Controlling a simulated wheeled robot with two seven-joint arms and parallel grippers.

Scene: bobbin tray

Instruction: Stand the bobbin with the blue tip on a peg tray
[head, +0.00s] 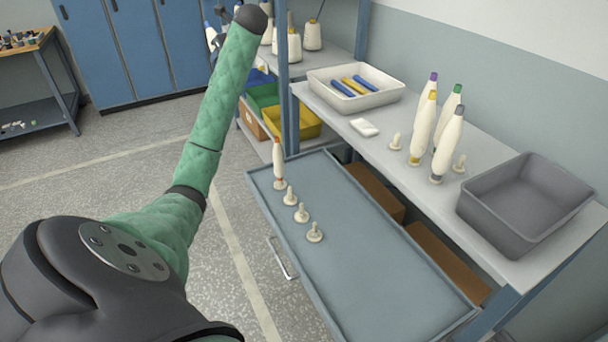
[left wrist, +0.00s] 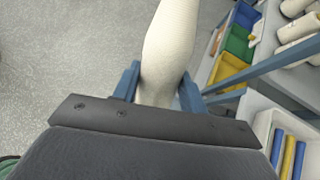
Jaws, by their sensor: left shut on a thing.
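My left gripper (left wrist: 159,88) is shut on a white bobbin (left wrist: 168,48), with its blue fingers on either side. In the head view the held bobbin (head: 211,37) shows at the upper left, beside the far end of my green arm, with a blue tip. The gripper is mostly hidden there. The peg tray (head: 385,270) is a pulled-out blue-grey drawer with a row of cream pegs at its left. A bobbin with an orange-brown tip (head: 278,160) stands on the far peg. The nearer pegs (head: 301,214) are bare. My right gripper is out of view.
On the bench, several bobbins (head: 421,128) with coloured tips stand between bare pegs. A grey bin (head: 500,225) stands at the near end and a white tray (head: 325,75) with blue and yellow rods farther back. Blue shelf posts (head: 284,80) rise behind the drawer. Open floor lies left.

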